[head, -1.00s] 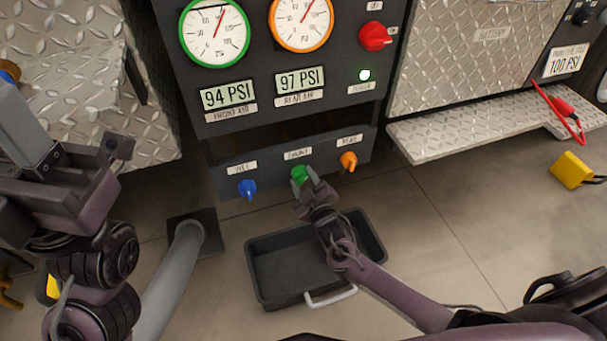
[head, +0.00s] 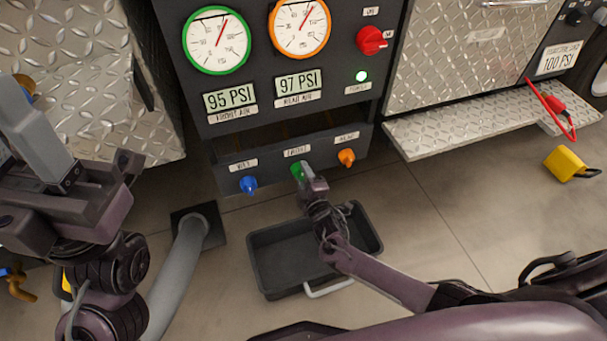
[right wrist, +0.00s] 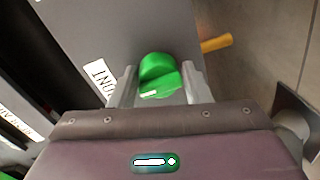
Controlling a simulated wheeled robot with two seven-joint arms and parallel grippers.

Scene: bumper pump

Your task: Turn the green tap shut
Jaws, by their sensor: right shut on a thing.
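The green tap (head: 296,171) is on the low dark panel, between the blue tap (head: 248,184) and the orange tap (head: 346,157). My right gripper (head: 304,172) is at the green tap and covers part of it in the head view. In the right wrist view the green tap (right wrist: 160,76) lies between the two fingers, and the right gripper (right wrist: 160,88) is shut on it. My left gripper (head: 40,120) is raised at the left, away from the taps; its fingertips are not clear.
A dark tray (head: 270,290) stands on the floor below the taps. A grey hose (head: 180,265) rises from the floor left of it. The front gauge display (head: 230,99) reads 95 PSI and the rear one (head: 298,83) 97 PSI. A diamond-plate step (head: 480,115) juts out at right.

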